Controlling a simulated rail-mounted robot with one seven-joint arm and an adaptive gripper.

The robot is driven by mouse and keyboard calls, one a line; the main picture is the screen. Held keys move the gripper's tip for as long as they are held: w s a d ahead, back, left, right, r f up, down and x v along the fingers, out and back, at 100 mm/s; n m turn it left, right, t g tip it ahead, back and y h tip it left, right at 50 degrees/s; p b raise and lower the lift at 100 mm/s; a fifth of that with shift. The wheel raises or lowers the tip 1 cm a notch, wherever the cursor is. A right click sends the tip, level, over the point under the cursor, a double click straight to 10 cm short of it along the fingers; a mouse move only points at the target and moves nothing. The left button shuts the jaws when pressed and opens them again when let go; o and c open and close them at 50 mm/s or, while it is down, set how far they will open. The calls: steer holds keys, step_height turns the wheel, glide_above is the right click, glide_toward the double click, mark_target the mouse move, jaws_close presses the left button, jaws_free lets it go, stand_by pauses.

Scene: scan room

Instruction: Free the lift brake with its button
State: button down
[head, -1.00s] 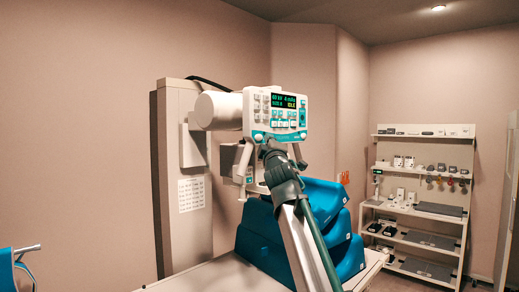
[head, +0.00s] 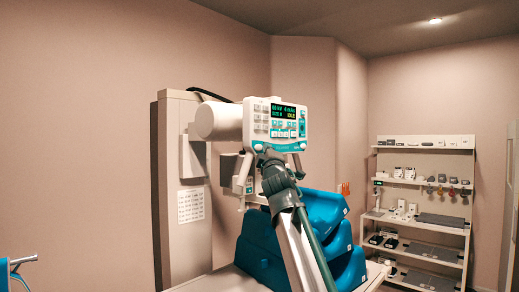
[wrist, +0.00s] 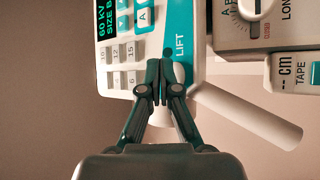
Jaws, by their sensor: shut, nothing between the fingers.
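The scanner head's control panel (head: 276,126) is white with teal trim and a lit screen (head: 283,111). In the wrist view the LIFT label (wrist: 180,46) stands on a teal strip at the panel's edge. In the head view my gripper (head: 264,155) is at the panel's lower left corner.
Grey keys (wrist: 124,65) lie left of my fingertips. A grey dial housing (wrist: 262,22) and a TAPE unit (wrist: 294,72) are at the right. Pale handles hang below the panel. Blue cushions (head: 325,212) stand on the table behind my arm. A shelf (head: 424,146) is far right.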

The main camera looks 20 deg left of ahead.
steer(key=shift+w+a+b, duration=0.25)
steer(key=shift+a+b, duration=0.55)
steer(key=shift+b, duration=0.25)
stand_by(1.4)
steer(key=shift+d+p, duration=0.2)
steer(key=shift+p, duration=0.1)
steer(key=shift+s+d+p, duration=0.25)
steer(key=shift+d+p, duration=0.35)
steer(key=shift+p, duration=0.2)
steer(key=shift+d, duration=0.1)
steer(key=d+p, duration=0.1)
steer(key=p, duration=0.1)
steer(key=s+d+p, duration=0.1)
steer(key=d+p, duration=0.1)
steer(key=p, duration=0.1)
steer(key=d+p, duration=0.1)
steer(key=p, duration=0.1)
steer(key=shift+s+d, duration=0.25)
steer(key=shift+s, duration=0.1)
stand_by(0.6)
